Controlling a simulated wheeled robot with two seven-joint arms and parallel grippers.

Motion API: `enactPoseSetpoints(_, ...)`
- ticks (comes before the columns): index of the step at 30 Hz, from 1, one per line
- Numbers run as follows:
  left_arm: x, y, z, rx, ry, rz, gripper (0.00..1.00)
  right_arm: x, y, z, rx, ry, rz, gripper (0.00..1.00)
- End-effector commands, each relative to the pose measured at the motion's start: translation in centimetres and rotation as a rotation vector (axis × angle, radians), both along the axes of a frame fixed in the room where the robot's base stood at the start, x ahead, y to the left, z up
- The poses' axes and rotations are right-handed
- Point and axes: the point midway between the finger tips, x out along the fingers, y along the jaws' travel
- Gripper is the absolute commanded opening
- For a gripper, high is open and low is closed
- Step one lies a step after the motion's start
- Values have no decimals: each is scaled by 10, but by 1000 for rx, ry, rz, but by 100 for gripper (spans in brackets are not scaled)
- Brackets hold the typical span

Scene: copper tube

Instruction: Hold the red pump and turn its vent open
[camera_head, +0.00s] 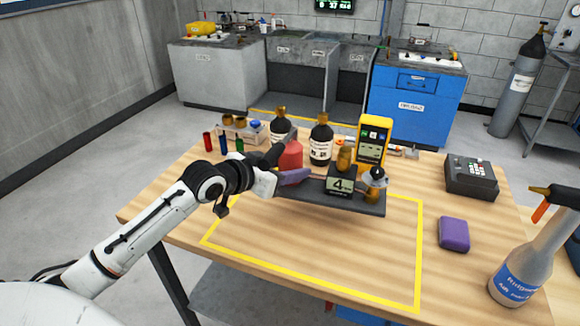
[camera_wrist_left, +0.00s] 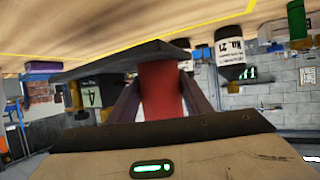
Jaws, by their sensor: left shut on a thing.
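The red pump (camera_head: 291,153) stands toward the back of the wooden table, at the left end of a dark tray. My left gripper (camera_head: 286,167) reaches in from the left and is closed around its body. In the left wrist view, whose picture is upside down, the red pump (camera_wrist_left: 160,90) sits between the two fingers, one on each side. The gripper hides part of the pump, and I cannot make out its vent or how it is set. My right gripper is in neither view.
The dark tray (camera_head: 365,206) also carries a box marked 4 (camera_head: 341,184) and small amber bottles. Brown bottles (camera_head: 320,145) and a yellow meter (camera_head: 373,150) stand close behind. A purple block (camera_head: 453,234) and spray bottle (camera_head: 520,270) are at right. The yellow-outlined front area is clear.

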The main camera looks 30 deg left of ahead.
Motion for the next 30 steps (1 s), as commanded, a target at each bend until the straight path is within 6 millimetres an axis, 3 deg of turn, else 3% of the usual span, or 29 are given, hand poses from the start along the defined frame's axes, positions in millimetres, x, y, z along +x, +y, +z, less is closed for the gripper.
enactPoseSetpoints(1,3,0,10,-8,-25,1,0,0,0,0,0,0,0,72)
enactPoseSetpoints(30,3,0,-12,-8,-25,1,0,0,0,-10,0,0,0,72)
